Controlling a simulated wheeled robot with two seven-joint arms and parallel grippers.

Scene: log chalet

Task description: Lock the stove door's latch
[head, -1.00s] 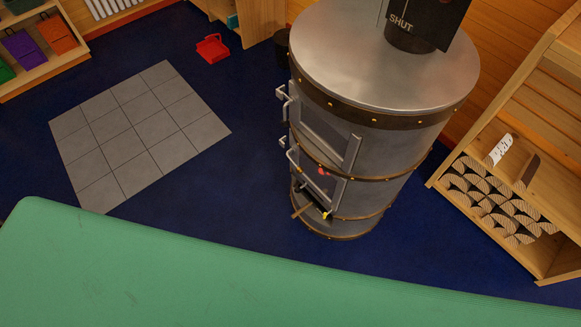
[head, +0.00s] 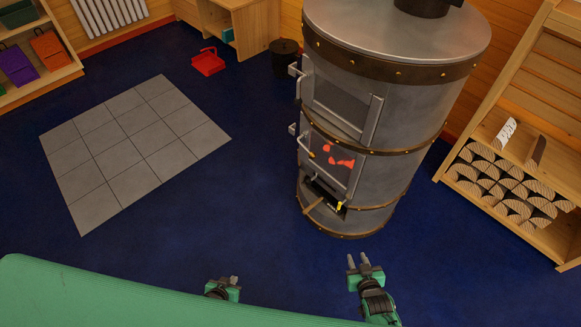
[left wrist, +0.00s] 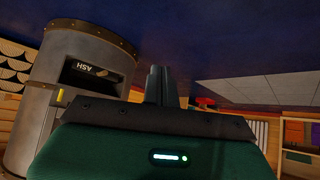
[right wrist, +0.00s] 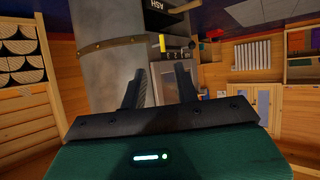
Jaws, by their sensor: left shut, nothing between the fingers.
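The grey cylindrical stove (head: 390,130) stands ahead. Its upper door (head: 338,105) has a dark window; its lower door (head: 331,165) shows orange embers. Both seem to lie against the drum. Small latch pieces stick out at the left edge, one high (head: 294,70) and one lower (head: 292,129); whether either is locked I cannot tell. My left gripper (head: 228,280) is shut and empty, low in front, left of the stove; its closed fingers show in the left wrist view (left wrist: 157,85). My right gripper (head: 358,262) is open and empty, just in front of the stove base.
An open ash slot (head: 322,196) with a yellow-tipped piece sits below the lower door. A green surface (head: 120,300) fills the lower left. A log rack (head: 510,185) stands right. A black bin (head: 286,58) and red dustpan (head: 208,62) are behind.

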